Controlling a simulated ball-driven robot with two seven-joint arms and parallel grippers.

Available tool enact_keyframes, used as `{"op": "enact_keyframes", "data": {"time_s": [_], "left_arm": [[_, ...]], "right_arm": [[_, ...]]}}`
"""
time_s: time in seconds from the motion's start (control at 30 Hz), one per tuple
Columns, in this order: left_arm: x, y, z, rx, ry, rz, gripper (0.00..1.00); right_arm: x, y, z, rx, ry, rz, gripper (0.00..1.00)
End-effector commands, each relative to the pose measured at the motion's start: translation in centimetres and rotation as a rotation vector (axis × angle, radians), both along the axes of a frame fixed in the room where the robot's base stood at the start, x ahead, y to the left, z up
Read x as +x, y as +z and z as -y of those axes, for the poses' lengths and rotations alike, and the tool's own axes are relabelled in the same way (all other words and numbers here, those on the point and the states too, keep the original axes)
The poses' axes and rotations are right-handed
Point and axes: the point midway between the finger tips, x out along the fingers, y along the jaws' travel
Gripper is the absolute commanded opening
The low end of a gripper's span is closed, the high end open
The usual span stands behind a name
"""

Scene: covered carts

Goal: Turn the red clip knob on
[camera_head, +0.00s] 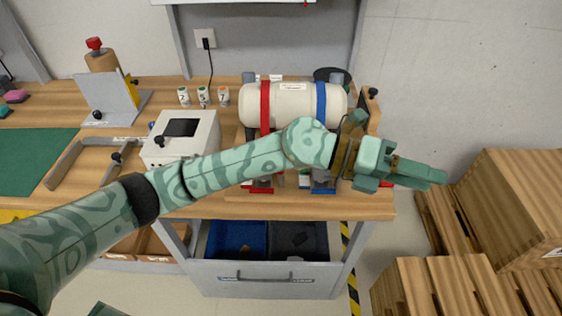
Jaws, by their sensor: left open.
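A white cylinder (291,101) lies across a stand on the wooden bench, with a red strap (265,103) and a blue strap (321,101) around it. A small red part (261,190) shows low at the front below the red strap; I cannot tell whether it is the clip knob. My left arm crosses in front of the stand and hides much of its lower front. My left gripper (420,174) is open, past the bench's right end, to the right of the cylinder and apart from both straps. My right gripper is not in view.
A white box with a dark screen (182,135) stands left of the cylinder. Several small labelled bottles (203,97) stand behind it. An open drawer (265,271) with blue and dark bins is below the bench. Wooden crates (515,205) stand at right.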

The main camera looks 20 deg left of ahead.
Motion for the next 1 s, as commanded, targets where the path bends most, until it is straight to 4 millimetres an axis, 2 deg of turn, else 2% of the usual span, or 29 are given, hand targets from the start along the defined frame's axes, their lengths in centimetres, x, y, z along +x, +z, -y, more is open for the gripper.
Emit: {"op": "enact_keyframes", "data": {"time_s": [0.03, 0.07, 0.1, 0.17, 0.23, 0.3, 0.4, 0.43, 0.53, 0.67, 0.77, 1.0], "left_arm": [[0.6, -1.6, -1.1, 0.204, -0.089, 0.091, 0.41], [1.1, -2.9, -2.2, 0.335, -0.136, 0.13, 0.41], [2.2, -4.2, -4.4, 0.513, -0.178, 0.166, 0.41], [4.3, -5.2, -8.5, 0.77, -0.2, 0.192, 0.41], [6.9, -4.9, -13.7, 1.031, -0.176, 0.183, 0.41], [8.9, -3.6, -18.4, 1.235, -0.119, 0.147, 0.41], [10.5, -1.3, -23.0, 1.419, -0.033, 0.089, 0.41], [10.8, -0.8, -24.0, 1.453, -0.014, 0.074, 0.41], [11.1, -0.1, -25.6, 1.514, 0.025, 0.042, 0.41], [11.1, -1.4, -25.8, 1.522, 0.027, 0.033, 0.41], [11.0, -3.5, -25.8, 1.52, 0.025, 0.033, 0.41], [11.0, -9.8, -25.7, 1.518, 0.023, 0.034, 0.41]], "right_arm": [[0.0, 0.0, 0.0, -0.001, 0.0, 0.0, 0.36], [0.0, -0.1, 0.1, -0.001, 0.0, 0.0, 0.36], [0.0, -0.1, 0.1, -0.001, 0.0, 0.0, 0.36], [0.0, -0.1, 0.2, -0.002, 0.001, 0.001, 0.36], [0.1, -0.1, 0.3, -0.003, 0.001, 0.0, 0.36], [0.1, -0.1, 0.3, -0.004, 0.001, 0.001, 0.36], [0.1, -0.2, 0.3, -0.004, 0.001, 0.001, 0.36], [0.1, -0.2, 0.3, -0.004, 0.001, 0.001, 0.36], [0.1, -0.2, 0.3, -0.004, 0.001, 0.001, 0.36], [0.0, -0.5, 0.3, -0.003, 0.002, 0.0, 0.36], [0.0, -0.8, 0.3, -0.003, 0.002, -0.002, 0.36], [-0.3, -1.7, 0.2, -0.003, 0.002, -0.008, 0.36]]}}
